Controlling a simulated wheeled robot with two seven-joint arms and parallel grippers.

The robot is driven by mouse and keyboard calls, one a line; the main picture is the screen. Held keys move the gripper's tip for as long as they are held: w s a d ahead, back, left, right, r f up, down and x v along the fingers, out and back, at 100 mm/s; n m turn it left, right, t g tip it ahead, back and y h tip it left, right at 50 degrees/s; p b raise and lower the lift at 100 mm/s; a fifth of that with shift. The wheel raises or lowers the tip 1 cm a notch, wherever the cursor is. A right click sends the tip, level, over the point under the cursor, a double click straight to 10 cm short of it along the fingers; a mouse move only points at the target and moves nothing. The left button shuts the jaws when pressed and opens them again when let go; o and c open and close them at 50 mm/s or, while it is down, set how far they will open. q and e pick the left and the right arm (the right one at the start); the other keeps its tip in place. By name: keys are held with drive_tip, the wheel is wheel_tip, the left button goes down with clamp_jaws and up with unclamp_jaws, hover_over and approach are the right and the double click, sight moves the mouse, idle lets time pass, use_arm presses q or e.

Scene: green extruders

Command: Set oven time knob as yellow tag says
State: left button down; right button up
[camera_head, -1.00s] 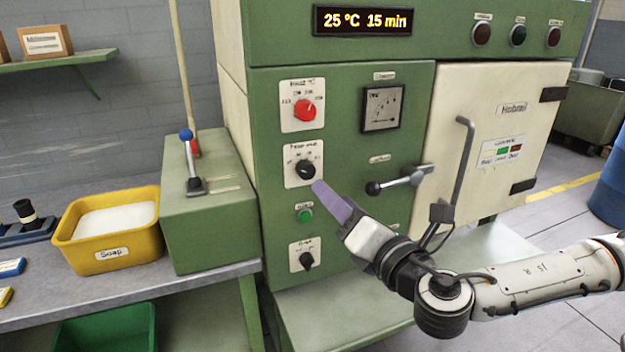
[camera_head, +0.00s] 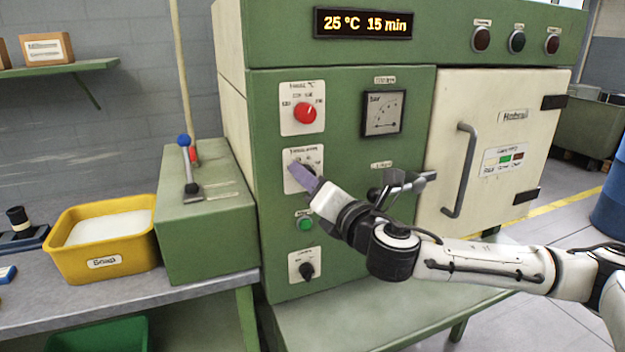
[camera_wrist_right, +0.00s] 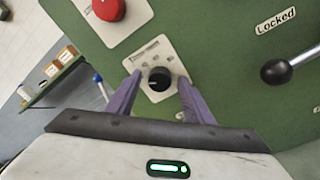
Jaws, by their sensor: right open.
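The black time knob (camera_wrist_right: 159,79) sits on a white plate on the green oven panel, below the red temperature knob (camera_head: 305,113). In the head view the black knob is hidden behind my right gripper (camera_head: 301,173). In the right wrist view my right gripper (camera_wrist_right: 151,92) is open, with a purple finger on either side of the black knob and gaps between them. The oven display (camera_head: 363,23) reads "25 °C 15 min". No yellow tag can be made out. My left gripper is not in view.
A green button (camera_head: 305,224) and another black knob (camera_head: 306,270) are below. The latch lever (camera_head: 405,188) lies close to my right arm. A yellow soap tub (camera_head: 105,262) and a lever box (camera_head: 205,225) stand on the left.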

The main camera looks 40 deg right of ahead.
drive_tip(key=c, duration=1)
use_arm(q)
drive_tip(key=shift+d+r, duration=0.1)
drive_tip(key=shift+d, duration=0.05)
use_arm(e)
drive_tip(key=shift+c, duration=0.2)
